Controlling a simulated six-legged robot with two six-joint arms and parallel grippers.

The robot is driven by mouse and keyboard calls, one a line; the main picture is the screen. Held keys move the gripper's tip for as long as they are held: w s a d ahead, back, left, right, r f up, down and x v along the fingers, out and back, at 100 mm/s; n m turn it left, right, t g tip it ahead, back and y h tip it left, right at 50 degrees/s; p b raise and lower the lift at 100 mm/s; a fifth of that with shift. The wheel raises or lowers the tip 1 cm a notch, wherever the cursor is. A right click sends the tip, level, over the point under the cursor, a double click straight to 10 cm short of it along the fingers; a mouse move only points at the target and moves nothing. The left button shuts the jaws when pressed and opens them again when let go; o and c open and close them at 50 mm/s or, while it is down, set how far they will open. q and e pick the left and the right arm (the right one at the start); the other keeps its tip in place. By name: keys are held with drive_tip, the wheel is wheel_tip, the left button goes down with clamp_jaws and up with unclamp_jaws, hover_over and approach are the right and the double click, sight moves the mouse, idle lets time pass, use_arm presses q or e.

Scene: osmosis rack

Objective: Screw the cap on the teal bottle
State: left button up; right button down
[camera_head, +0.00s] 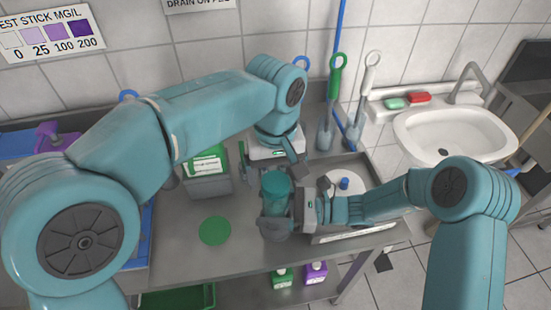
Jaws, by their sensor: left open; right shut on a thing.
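The teal bottle (275,186) stands upright over the steel bench, with its round teal top facing up. I cannot tell whether that top is a separate cap, and no loose cap is clearly visible. My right gripper (273,212) reaches in from the right and is shut on the bottle; its fingers hide the bottle's lower part. My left gripper (271,164) points down just behind and above the bottle top. It is open, with its fingers spread and nothing seen between them.
A green disc (215,230) lies on the bench left of the bottle. A grey box with a green labelled top (207,165) stands behind it. A white round device with a blue knob (344,184) is close on the right.

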use_arm(q)
drive_tip(key=shift+f, duration=0.45)
drive_tip(key=shift+c, duration=0.3)
drive_tip(key=c, duration=1.1)
drive_tip(key=shift+o, duration=0.2)
drive_tip(key=m, duration=1.4)
drive_tip(key=shift+m, duration=0.4)
drive_tip(key=o, duration=1.2)
